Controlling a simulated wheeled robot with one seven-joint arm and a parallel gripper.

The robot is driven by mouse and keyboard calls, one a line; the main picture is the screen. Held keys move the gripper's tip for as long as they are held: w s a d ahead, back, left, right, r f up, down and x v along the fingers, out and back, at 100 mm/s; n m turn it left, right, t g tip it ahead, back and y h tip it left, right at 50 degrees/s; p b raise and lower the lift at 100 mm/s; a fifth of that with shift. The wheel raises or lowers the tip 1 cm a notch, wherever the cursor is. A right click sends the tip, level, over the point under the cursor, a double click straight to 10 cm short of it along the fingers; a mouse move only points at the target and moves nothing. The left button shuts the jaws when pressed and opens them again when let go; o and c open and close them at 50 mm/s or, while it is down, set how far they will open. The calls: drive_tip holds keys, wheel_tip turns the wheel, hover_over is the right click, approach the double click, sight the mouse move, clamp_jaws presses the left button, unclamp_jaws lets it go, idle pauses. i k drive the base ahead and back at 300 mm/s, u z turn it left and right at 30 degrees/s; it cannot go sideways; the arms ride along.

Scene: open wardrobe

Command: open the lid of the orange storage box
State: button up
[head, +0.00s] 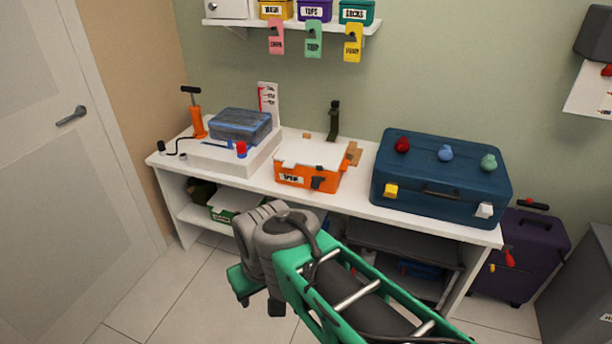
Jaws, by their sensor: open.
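The orange storage box (297,178) stands on the white bench near its middle. It has a flat white top (312,152), which lies level on the box and looks closed. A dark latch (317,183) is on its front, to the right of a white label (291,179). A tan piece (354,154) shows at its right side. My arm reaches in from the lower right, in front of the bench, and its grey joint is below and left of the box, apart from it. I cannot make out my gripper's jaws.
A blue case (440,178) with coloured knobs stands close right of the box. To the left are a white block with a grey-blue box (240,125) and an orange pump (197,122). A dark upright post (334,120) stands behind. Tags hang from a shelf above.

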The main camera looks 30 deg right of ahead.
sight(320, 156)
drive_tip(key=z, duration=1.45)
drive_tip(key=i, duration=0.7)
drive_tip(key=u, duration=2.55)
